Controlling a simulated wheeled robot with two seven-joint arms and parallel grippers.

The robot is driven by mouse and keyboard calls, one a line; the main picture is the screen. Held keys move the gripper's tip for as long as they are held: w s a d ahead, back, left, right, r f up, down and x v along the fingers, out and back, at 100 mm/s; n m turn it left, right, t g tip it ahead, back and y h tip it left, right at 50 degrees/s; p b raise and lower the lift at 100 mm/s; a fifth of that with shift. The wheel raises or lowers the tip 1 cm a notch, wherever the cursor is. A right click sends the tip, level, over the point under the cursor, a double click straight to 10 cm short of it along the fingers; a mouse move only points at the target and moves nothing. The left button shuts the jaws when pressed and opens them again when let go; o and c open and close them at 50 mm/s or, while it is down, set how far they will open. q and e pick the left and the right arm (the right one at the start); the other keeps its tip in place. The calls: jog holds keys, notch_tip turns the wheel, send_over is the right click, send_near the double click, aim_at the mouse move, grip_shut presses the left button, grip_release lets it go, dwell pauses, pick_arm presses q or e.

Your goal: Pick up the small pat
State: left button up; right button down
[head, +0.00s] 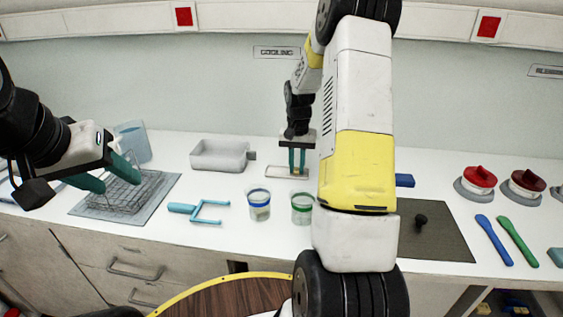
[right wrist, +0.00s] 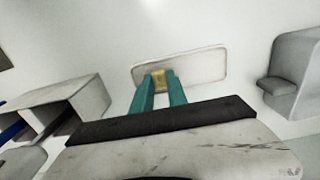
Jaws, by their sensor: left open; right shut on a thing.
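The small pat (right wrist: 158,77) is a yellow piece between the teal fingertips of my right gripper (right wrist: 159,84) in the right wrist view. My right gripper is shut on it, at the near edge of a shallow pale tray (right wrist: 200,66). I cannot tell whether the pat still touches the tray. In the head view my right gripper (head: 297,172) points down over the tray (head: 273,171), and the pat is barely visible. My left gripper (head: 120,182) is open and empty over the wire rack (head: 150,190).
A grey pan (head: 218,155) stands left of the right gripper. Two cups, blue-banded (head: 258,205) and green-banded (head: 302,208), stand in front. A light-blue forked tool (head: 205,209) lies left. A dark mat (head: 435,235) and red-lidded jar (head: 480,178) are right. My right arm hides the centre.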

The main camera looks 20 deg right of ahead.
jog(key=shift+r, duration=0.1)
notch_tip(320, 180, up, 10)
dwell(0.5)
